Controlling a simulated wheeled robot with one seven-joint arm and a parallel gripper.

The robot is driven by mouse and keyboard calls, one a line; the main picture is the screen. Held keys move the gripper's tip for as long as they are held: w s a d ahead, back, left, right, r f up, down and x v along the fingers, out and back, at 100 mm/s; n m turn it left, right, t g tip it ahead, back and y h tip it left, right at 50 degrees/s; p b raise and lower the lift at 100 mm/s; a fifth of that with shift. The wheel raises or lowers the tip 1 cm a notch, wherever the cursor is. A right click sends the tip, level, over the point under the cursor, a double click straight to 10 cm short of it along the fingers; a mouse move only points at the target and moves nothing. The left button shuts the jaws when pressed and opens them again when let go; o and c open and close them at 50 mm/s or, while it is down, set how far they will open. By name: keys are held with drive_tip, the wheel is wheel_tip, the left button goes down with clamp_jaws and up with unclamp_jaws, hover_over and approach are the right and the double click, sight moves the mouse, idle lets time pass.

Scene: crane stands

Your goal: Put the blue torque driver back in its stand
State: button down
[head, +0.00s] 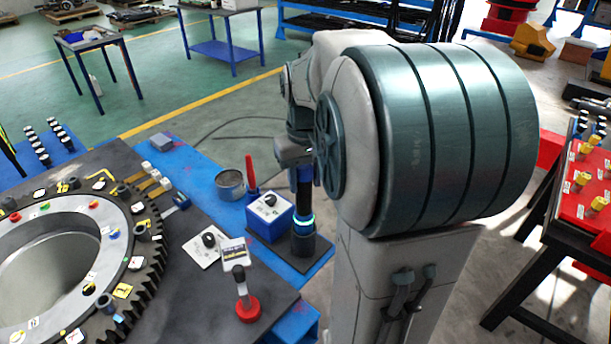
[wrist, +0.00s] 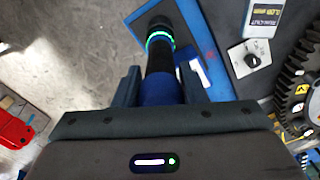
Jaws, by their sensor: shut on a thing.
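The blue torque driver (wrist: 160,91) is between the two fingers of my gripper (wrist: 158,88) in the wrist view. It has a blue body, a black shaft and a black end with a glowing green ring. In the head view the driver (head: 303,228) hangs roughly upright below my gripper (head: 303,170), its lower end near the blue table's right edge, beside a blue box with a white top (head: 270,208). I cannot tell whether its lower end touches anything. No stand for the driver can be made out for certain.
A large toothed gear ring (head: 137,240) lies on the dark bench at left. A tin (head: 230,185), a red-handled tool (head: 251,176) and a label card on a red base (head: 248,308) stand near the driver. A red-topped table (head: 590,200) is at right.

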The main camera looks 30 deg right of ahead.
sight(305, 168)
drive_tip(key=shift+f+b, duration=0.4)
drive_tip(key=shift+f, duration=0.25)
drive_tip(key=c, duration=0.9)
unclamp_jaws()
drive_tip(key=shift+r, duration=0.15)
drive_tip(key=shift+o, duration=0.4)
wheel_tip(305, 168, up, 5)
drive_tip(key=p, duration=0.4)
wheel_tip(305, 168, up, 14)
